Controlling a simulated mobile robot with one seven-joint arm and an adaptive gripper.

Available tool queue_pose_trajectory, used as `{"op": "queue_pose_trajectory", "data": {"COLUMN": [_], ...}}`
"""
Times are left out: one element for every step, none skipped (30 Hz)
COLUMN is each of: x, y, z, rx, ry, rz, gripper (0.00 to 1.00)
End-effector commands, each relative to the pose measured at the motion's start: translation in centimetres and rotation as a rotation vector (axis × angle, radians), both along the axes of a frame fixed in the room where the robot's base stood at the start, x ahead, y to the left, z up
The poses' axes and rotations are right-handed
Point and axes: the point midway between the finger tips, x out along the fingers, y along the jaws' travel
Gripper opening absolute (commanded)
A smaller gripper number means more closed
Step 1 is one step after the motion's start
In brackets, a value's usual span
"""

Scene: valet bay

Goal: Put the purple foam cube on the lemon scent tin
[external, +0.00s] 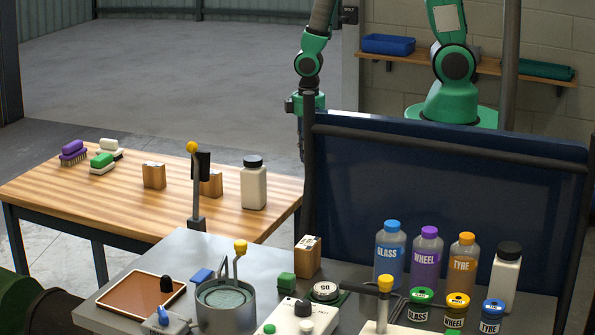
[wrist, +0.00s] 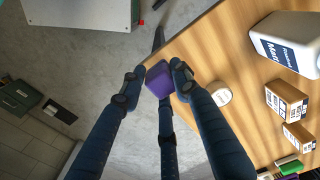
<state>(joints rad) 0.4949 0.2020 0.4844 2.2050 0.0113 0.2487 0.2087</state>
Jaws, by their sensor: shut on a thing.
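My gripper (wrist: 156,76) is shut on the purple foam cube (wrist: 158,82), which sits between the two fingertips in the wrist view. A small round pale tin (wrist: 219,93) stands on the wooden table near its edge, just right of the cube and apart from it. Its label is too small to read, so I cannot confirm that it is the lemon scent tin. In the external view my gripper (external: 301,142) hangs beyond the wooden table's right end, partly hidden by the dark blue panel. The cube and this tin cannot be made out there.
The wooden table (external: 140,200) holds a white bottle (external: 253,186), brown boxes (external: 153,176) and several brushes (external: 73,152). The blue panel (external: 440,190) stands in front of my arm. The grey bench (external: 130,265) in front is crowded with bottles, tins and a pot.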

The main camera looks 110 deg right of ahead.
Motion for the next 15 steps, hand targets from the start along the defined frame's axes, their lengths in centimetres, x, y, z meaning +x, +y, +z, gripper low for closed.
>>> {"op": "queue_pose_trajectory", "data": {"x": [0.1,0.2,0.4,0.5,0.7,1.1,1.4,1.8,2.4,2.8,3.3,4.0,4.5,5.1,5.9], "y": [0.0,-0.1,-0.2,-0.3,-0.4,-0.5,-0.7,-0.9,-1.2,-1.4,-1.6,-2.0,-2.3,-2.5,-2.9], "z": [0.0,0.0,0.0,-0.1,-0.1,-0.2,-0.3,-0.3,-0.3,-0.4,-0.5,-0.5,-0.6,-0.7,-0.8], "rx": [0.000,0.000,0.000,0.000,0.001,0.001,0.001,0.001,-0.001,-0.001,0.000,0.000,0.000,0.000,-0.001], "ry": [0.000,0.000,0.000,0.000,0.001,0.001,0.001,0.001,-0.001,-0.001,0.000,0.000,0.000,0.000,-0.001], "rz": [0.000,0.000,0.000,0.000,0.000,0.000,0.000,0.000,0.000,0.000,0.000,0.000,0.000,0.000,0.000], "gripper": [0.17,0.17,0.17,0.17,0.17,0.17,0.17,0.17,0.17,0.17,0.17,0.17,0.17,0.17,0.17]}}
